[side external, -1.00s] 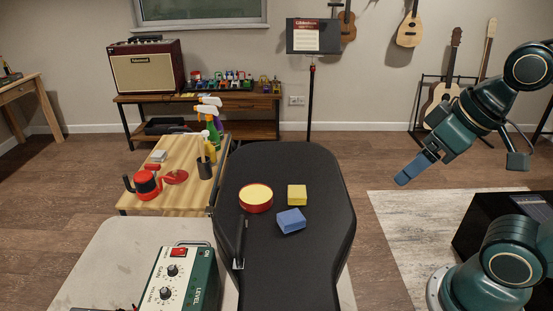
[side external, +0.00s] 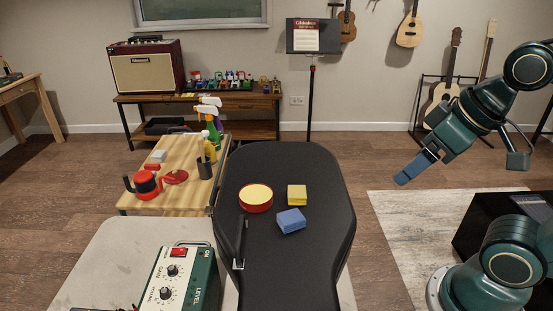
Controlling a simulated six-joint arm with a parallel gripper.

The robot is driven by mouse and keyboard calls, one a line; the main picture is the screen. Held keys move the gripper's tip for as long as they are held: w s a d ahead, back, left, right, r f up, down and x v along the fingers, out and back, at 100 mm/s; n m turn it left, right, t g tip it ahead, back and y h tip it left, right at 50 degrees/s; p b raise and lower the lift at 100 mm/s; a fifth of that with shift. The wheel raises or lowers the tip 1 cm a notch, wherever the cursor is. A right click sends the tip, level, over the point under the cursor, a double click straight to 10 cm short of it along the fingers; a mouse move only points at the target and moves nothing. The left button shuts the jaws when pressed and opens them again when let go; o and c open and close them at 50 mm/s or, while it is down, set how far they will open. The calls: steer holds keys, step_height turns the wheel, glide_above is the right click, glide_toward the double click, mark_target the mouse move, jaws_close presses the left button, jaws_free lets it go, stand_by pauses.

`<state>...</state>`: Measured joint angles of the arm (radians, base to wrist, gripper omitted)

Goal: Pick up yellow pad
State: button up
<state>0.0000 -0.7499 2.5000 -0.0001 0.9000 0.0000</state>
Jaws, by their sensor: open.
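The yellow pad (side external: 297,195) is a small block lying on the black work surface (side external: 285,265), right of the middle. A blue pad (side external: 291,221) lies just in front of it, toward the camera. A round red tin with a pale yellow top (side external: 256,198) stands to its left, a small gap away. My gripper (side external: 405,180) is up in the air to the right of the black surface, well apart from the pads. It is open and empty, with its blue fingers pointing down and left; the gap between them is hard to see.
A black-handled tool (side external: 240,243) lies at the black surface's left edge. A green control box (side external: 178,282) stands at the front left. A wooden bench (side external: 140,200) with spray bottles (side external: 210,120) and a red pot (side external: 147,185) adjoins at left. The black surface's far part is clear.

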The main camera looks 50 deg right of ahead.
steer(key=shift+o, duration=0.6)
steer(key=n+g+y, duration=0.2)
steer(key=n+y, duration=0.1)
steer(key=n, duration=0.6)
glide_above(299, 192)
steer(key=s+d, duration=0.2)
step_height(299, 192, down, 18)
steer(key=shift+a+r, duration=0.1)
steer(key=shift+w+a+f, duration=0.15)
steer(key=shift+w+f, duration=0.05)
steer(key=shift+f, duration=0.3)
